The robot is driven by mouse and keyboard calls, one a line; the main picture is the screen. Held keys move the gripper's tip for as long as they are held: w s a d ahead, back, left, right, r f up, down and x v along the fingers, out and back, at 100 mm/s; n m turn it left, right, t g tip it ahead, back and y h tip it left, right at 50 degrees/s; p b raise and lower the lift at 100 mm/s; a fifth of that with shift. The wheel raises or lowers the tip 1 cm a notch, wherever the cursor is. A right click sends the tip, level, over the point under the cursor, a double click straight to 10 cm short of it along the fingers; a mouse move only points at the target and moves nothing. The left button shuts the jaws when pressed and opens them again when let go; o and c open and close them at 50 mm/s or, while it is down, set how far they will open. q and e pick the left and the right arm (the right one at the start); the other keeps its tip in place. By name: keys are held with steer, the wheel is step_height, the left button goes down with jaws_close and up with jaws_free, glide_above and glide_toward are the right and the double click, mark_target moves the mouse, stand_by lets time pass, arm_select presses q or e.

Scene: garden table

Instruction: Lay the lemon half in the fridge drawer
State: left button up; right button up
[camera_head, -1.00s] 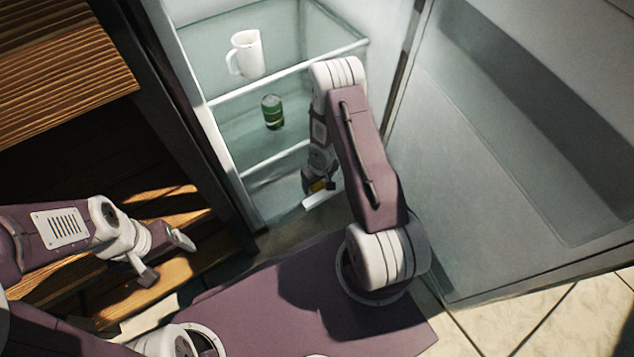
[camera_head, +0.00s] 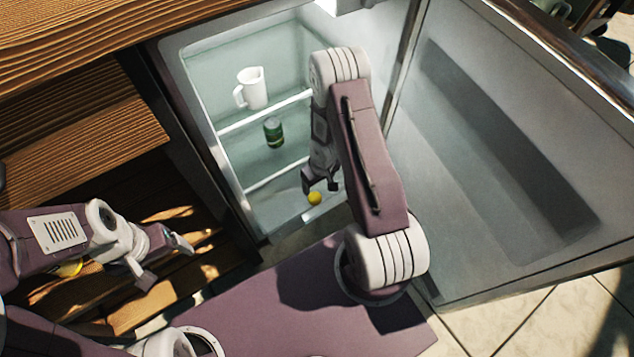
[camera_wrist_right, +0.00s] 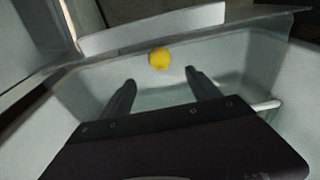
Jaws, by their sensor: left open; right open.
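The yellow lemon half (camera_head: 314,198) shows just below my right gripper (camera_head: 320,184), low in the fridge. In the right wrist view the lemon half (camera_wrist_right: 160,58) is beyond the fingertips of my open right gripper (camera_wrist_right: 160,77), apart from both fingers. It lies by the front wall of the pale fridge drawer (camera_wrist_right: 245,52); its exact contact is hard to tell. The drawer's white front (camera_head: 322,208) shows in the head view, partly hidden by my right arm. My left gripper (camera_head: 168,262) is open and empty, near the wooden shelves.
A white jug (camera_head: 252,88) stands on the upper fridge shelf and a green can (camera_head: 273,132) on the shelf below. The open fridge door (camera_head: 500,160) is at the right. Wooden shelves (camera_head: 100,140) stand left. Another yellow item (camera_head: 69,268) shows behind my left arm.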

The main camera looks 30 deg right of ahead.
steer(key=s+a+r, duration=0.2)
steer(key=s+r, duration=0.1)
steer(key=r, duration=0.4)
steer(key=s+a+r, duration=0.3)
steer(key=s+r, duration=0.1)
steer(key=r, duration=0.3)
steer(key=s+a+r+m, duration=0.1)
steer(key=s+a+r, duration=0.2)
steer(key=r, duration=0.4)
steer(key=shift+s+g, duration=0.3)
steer(key=shift+s, duration=0.35)
